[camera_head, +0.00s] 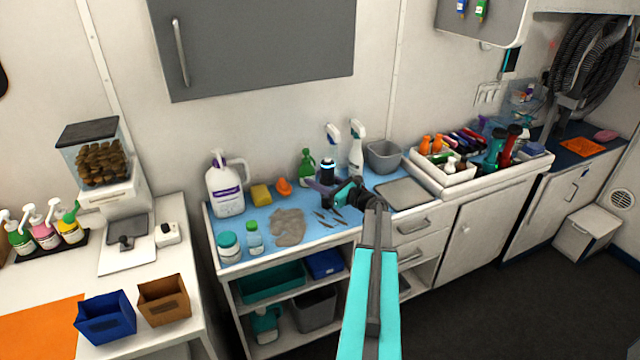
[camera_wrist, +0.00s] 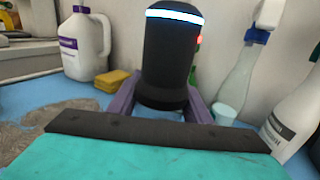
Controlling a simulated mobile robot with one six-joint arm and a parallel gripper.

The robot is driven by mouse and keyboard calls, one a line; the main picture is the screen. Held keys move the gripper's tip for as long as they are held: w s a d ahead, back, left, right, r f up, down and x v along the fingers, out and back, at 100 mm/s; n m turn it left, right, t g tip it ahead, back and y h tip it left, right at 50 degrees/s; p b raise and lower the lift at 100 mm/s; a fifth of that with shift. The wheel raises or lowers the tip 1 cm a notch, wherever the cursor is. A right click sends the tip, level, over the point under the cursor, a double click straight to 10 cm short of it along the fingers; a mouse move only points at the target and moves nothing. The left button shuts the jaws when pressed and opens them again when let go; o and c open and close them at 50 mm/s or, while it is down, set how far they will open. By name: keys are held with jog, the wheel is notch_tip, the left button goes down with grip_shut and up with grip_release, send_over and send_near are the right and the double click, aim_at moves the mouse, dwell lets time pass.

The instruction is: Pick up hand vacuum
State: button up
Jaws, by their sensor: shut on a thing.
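The hand vacuum (camera_wrist: 170,55) is a black upright cylinder with a glowing white-blue ring near its top. In the wrist view it stands between the two purple fingers of my gripper (camera_wrist: 160,103), which are closed around its lower part. In the head view the hand vacuum (camera_head: 327,172) shows above the blue mat (camera_head: 345,234), behind my gripper (camera_head: 324,190). Its bottom end is partly hidden, and I cannot tell whether it touches the mat.
A white jug (camera_head: 225,190), a yellow sponge (camera_head: 261,194) and an orange item (camera_head: 284,187) stand left. A green bottle (camera_head: 307,166) and white spray bottles (camera_head: 356,149) stand close behind. A grey towel (camera_head: 289,227) and small tools (camera_head: 326,219) lie in front.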

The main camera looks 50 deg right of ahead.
jog(key=s+d+r+b, duration=0.2)
jog(key=s+d, duration=0.1)
jog(key=s, duration=0.4)
jog(key=s+d+r+b, duration=0.2)
jog(key=s+d+r, duration=0.1)
jog(key=s, duration=0.4)
jog(key=shift+s+d+b, duration=0.25)
jog(key=shift+s+b, duration=0.1)
jog(key=shift+b, duration=0.05)
dwell(0.7)
